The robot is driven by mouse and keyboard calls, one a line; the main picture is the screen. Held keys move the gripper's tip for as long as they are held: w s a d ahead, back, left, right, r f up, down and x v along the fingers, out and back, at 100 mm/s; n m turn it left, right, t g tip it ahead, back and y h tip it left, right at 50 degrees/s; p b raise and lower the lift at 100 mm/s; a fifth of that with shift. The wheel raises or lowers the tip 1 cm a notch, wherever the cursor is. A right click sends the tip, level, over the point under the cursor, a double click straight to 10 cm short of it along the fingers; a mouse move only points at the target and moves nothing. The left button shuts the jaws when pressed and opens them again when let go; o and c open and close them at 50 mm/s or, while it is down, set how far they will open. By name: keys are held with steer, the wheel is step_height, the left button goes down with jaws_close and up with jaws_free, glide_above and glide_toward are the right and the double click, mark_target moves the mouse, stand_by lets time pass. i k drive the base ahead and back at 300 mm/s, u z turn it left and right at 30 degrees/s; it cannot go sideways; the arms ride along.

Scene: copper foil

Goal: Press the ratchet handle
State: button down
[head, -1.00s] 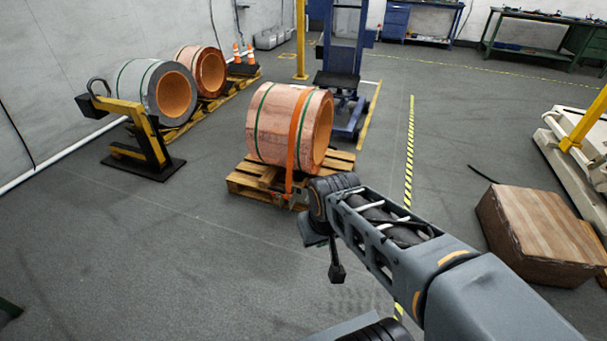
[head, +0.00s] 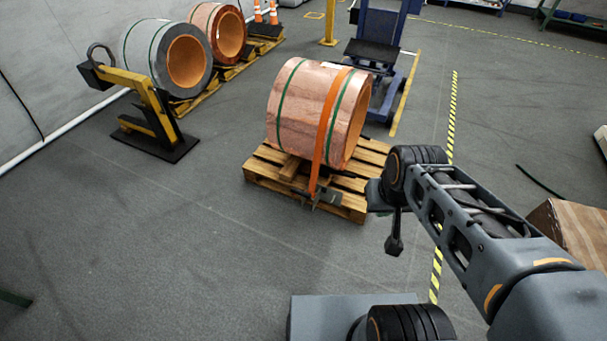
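A copper foil coil (head: 305,100) lies on its side on a wooden pallet (head: 265,172). An orange strap (head: 322,135) runs over the coil and down to the pallet's near edge. The small grey ratchet (head: 327,198) is at the strap's lower end, against that edge; its handle is too small to make out clearly. My gripper (head: 394,244) hangs dark and small below my wrist, to the right of the ratchet and lower in the picture. It looks apart from the ratchet. Its fingers cannot be told apart.
A yellow C-hook (head: 150,110) on a black base stands left. Two more coils, grey (head: 140,48) and copper (head: 203,20), lie behind it. A blue lifter (head: 378,30) stands behind the pallet. A brown box (head: 575,232) is at right. The floor before the pallet is clear.

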mark_target(294, 191)
steer(key=u, duration=0.55)
steer(key=i, duration=0.9)
steer(key=u, duration=0.65)
